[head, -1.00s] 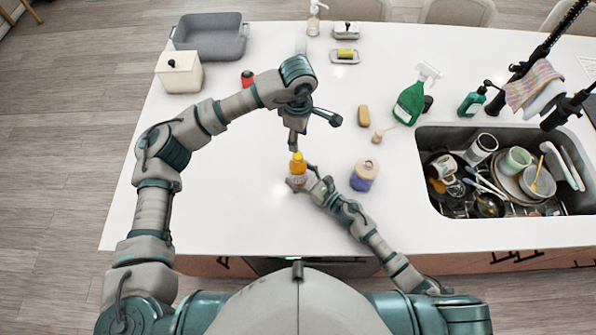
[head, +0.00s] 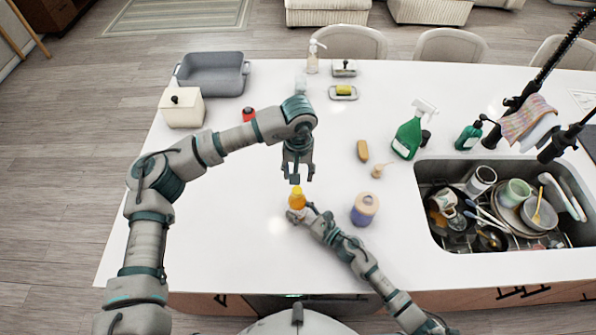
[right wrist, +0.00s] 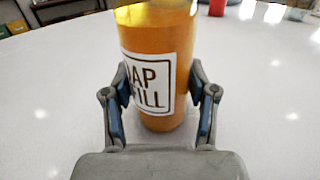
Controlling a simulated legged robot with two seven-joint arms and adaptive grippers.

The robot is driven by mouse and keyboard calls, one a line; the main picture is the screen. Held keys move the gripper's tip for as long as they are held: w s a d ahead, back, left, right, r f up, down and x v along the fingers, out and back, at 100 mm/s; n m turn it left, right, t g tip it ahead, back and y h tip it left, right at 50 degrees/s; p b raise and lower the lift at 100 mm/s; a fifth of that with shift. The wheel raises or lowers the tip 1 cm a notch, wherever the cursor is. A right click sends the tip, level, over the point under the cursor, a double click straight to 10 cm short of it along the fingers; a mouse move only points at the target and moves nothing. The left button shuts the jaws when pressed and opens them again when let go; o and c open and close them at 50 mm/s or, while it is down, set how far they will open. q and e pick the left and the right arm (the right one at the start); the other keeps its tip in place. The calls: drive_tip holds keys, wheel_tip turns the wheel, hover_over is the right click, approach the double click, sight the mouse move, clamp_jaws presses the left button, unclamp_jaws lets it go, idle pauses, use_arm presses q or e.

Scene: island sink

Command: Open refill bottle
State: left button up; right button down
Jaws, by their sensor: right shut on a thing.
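The refill bottle (head: 297,203) is amber with an orange top and stands upright on the white counter. In the right wrist view the bottle (right wrist: 150,30) shows a white label ending in "AP" and "FILL"; its top is cut off there. My right gripper (head: 303,215) is shut on the lower part of the bottle, with a finger on each side in the right wrist view (right wrist: 160,112). My left gripper (head: 297,178) points down with its fingers apart, empty, just above the bottle's top in the head view. The exact gap to the top is unclear.
A purple-and-cream jar (head: 364,210) stands right of the bottle. The sink (head: 440,238) holds dishes.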

sight(298, 190)
use_arm(q)
drive_tip(key=m, duration=0.7)
drive_tip(key=shift+f, duration=0.1)
use_arm(e)
drive_tip(key=shift+f, duration=0.1)
use_arm(q)
drive_tip(key=shift+m, duration=0.3)
wheel_tip(298, 190, down, 8)
drive_tip(key=shift+r, duration=0.1)
